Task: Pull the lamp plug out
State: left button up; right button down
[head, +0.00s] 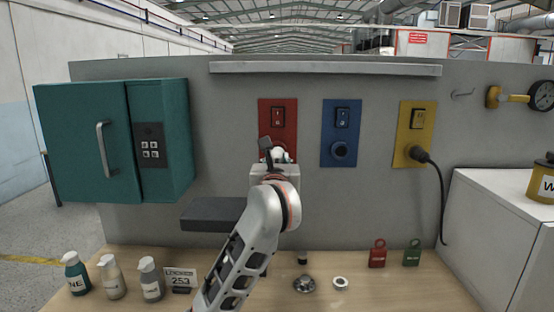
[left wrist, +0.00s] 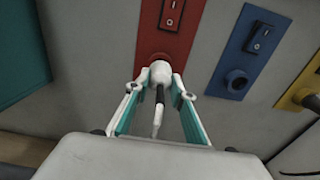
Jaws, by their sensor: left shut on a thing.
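A white plug (left wrist: 160,72) is at the lower part of the red panel (head: 277,116). A cord with a dark sleeve runs down from it in the left wrist view. My left gripper (left wrist: 160,78) is shut on this plug, one fingertip on each side. In the head view the left gripper (head: 279,158) is in front of the red panel's lower part and mostly hides the plug. I cannot tell how deep the plug sits in its socket. A black plug (head: 417,154) with a black cord is in the yellow panel (head: 410,120). My right gripper is not in view.
A blue panel (head: 341,120) with an empty-looking socket is between the red and yellow ones. A teal cabinet (head: 85,140) and a dark shelf (head: 212,214) are at left. Bottles (head: 112,278) and small parts (head: 304,284) stand on the bench. A white box (head: 500,225) is at right.

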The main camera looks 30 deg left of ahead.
pick_arm(q)
jog(key=shift+p+v, duration=0.4)
jog(key=shift+v, duration=0.7)
jog(key=shift+p+v, duration=0.9)
jog(key=shift+v, duration=1.6)
